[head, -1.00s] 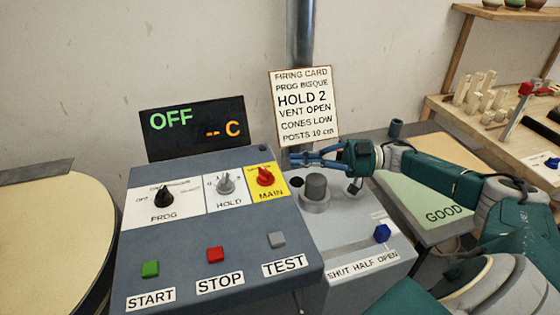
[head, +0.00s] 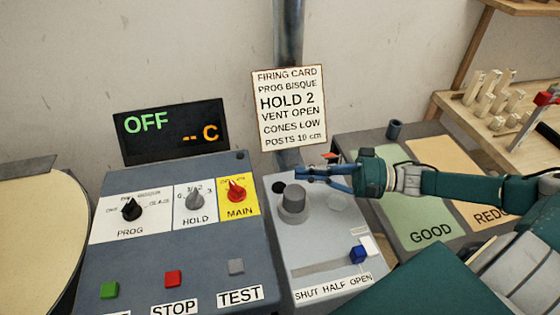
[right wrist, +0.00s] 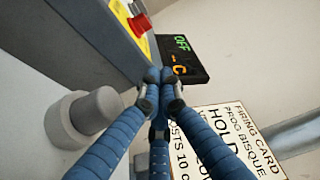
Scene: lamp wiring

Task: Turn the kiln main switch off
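The main switch (head: 236,191) is a red knob on a yellow MAIN plate at the right of the kiln control panel (head: 255,260). The display (head: 172,131) reads OFF and "-- C". My right gripper (head: 298,173) is to the right of the red knob and apart from it, above the grey box with the cylinder. In the right wrist view its blue fingers (right wrist: 156,76) meet at the tips with nothing between them. The red knob (right wrist: 141,22) shows there beyond the fingertips, near the top. The left gripper is not in view.
A grey cylinder (head: 292,200) stands on the vent box, just under my right gripper. The firing card (head: 290,108) is behind it. PROG (head: 131,208) and HOLD (head: 195,198) knobs sit left of MAIN. A blue slider (head: 358,254) is at lower right.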

